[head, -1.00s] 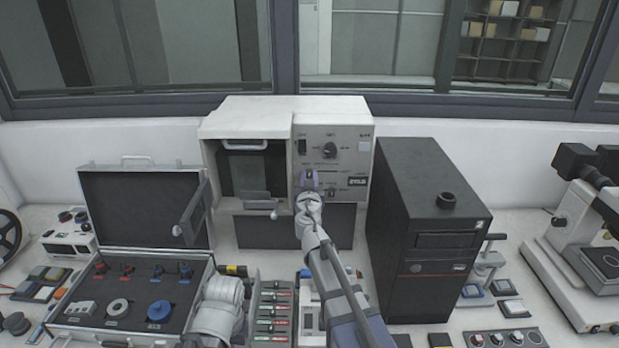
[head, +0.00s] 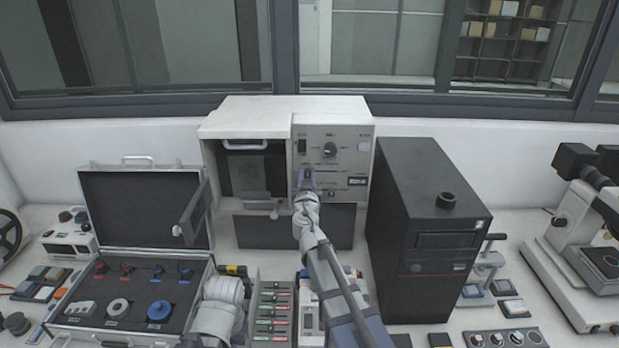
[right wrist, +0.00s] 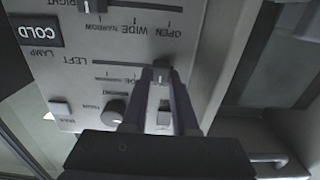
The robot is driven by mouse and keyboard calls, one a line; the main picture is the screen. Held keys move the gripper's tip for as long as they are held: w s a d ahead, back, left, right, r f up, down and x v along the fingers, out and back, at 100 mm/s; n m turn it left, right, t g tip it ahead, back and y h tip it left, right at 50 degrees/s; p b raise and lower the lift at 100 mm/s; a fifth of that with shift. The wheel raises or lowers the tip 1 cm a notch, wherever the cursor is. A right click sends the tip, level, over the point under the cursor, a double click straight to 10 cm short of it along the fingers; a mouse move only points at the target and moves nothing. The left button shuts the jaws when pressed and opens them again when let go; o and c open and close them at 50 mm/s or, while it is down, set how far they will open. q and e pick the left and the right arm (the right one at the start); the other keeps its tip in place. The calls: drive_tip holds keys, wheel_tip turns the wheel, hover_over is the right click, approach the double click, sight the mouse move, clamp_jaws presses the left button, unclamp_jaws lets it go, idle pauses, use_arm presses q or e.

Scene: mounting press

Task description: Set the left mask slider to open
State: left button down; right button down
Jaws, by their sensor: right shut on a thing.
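The grey mounting press (head: 255,120) stands at the back centre, with a control panel on its right half. In the right wrist view the panel appears turned over, with the slot marked LEFT (right wrist: 112,63) below another slider row. My right gripper (head: 307,179) is at the lower left of the panel. In the right wrist view its fingers (right wrist: 165,80) are shut on the left mask slider knob (right wrist: 161,76), towards the right end of its slot there. The fingers partly hide the knob and nearby scale marks, so its exact mark is unclear.
The right slider knob (right wrist: 92,5) sits in the row above in the right wrist view, and a round knob (right wrist: 114,111) is close to the fingers. A black tower (head: 425,230) stands right of my right arm. An open case (head: 140,210) is at left.

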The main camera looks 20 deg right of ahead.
drive_tip(key=shift+w+a, duration=0.15)
drive_tip(key=shift+a, duration=0.35)
drive_tip(key=c, duration=0.7)
unclamp_jaws()
drive_tip(key=shift+d, duration=0.1)
